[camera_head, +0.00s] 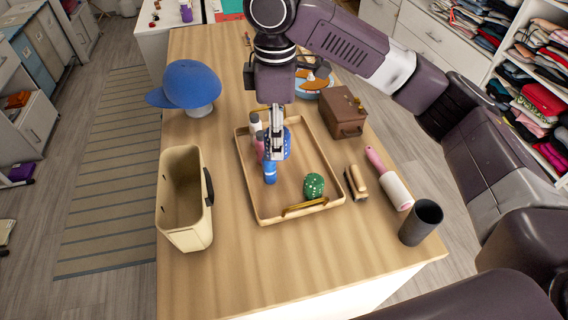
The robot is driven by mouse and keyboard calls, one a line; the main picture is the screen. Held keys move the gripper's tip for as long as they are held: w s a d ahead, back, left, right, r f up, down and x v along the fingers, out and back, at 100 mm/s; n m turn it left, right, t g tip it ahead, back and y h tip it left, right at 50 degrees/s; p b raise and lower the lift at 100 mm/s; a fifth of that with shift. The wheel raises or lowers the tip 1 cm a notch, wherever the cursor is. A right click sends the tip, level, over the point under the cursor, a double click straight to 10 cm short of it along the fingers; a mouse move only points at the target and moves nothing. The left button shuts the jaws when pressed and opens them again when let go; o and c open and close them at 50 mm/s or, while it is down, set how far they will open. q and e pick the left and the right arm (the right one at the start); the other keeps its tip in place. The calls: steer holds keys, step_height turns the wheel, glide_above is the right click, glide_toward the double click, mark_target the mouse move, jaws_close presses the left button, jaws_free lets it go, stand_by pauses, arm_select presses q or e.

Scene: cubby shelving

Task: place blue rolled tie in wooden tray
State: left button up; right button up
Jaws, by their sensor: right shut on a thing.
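The wooden tray (247,190) lies on the wooden island top, with a brass handle at its front. My right gripper (277,156) points down over the back half of the tray and is shut on the blue rolled tie (288,143), which has light dots. The fingers hide part of the tie, and I cannot tell whether it touches the tray floor. A green dotted roll (314,185) sits in the tray's front right part. A blue cylinder (270,174) stands just in front of the gripper. My left gripper is not in view.
A cream bin (184,225) stands left of the tray, with a blue cap (186,84) behind it. The front of the top is clear.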

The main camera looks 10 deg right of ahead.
steer(key=shift+w+a+r+n, duration=0.15)
steer(key=shift+n, duration=0.15)
steer(key=shift+a, duration=0.1)
step_height(320, 180, down, 5)
steer(key=shift+f, duration=0.1)
step_height(320, 180, down, 9)
steer(key=p, duration=0.2)
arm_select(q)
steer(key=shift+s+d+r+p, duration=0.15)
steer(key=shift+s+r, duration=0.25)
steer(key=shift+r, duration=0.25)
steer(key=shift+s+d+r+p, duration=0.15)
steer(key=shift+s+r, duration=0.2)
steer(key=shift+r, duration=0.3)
arm_select(e)
glide_above(277, 202)
steer(key=shift+f, duration=2.85)
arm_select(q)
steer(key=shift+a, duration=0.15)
arm_select(e)
steer(key=shift+f, duration=0.15)
steer(key=o, duration=0.9)
steer(key=shift+c, duration=0.2)
